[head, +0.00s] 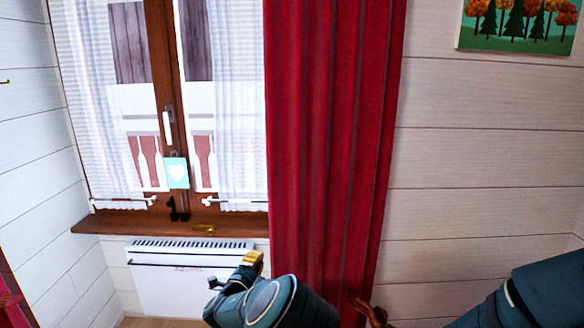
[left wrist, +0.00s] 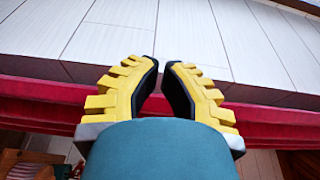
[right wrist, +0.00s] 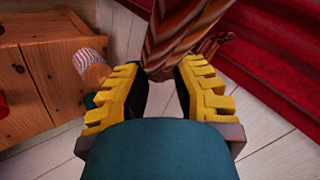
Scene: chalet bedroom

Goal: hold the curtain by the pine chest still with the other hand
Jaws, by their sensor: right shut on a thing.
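The red curtain (head: 335,130) hangs in long folds to the right of the window. My left gripper (head: 253,258) is just left of the curtain's lower part in the head view. In the left wrist view its fingers (left wrist: 162,75) stand a narrow gap apart with nothing between them, and red cloth (left wrist: 50,105) runs behind them. My right gripper (right wrist: 162,85) is shut on a brown braided cord (right wrist: 175,40). The red curtain also shows to the right in the right wrist view (right wrist: 280,50). The pine chest (right wrist: 35,75) is at the left there. The right fingers are outside the head view.
The window sill (head: 120,222) juts out above a white heater (head: 180,285), left of the curtain. A picture (head: 520,25) hangs on the plank wall at the right. An object with a striped top (right wrist: 88,62) is beside the chest.

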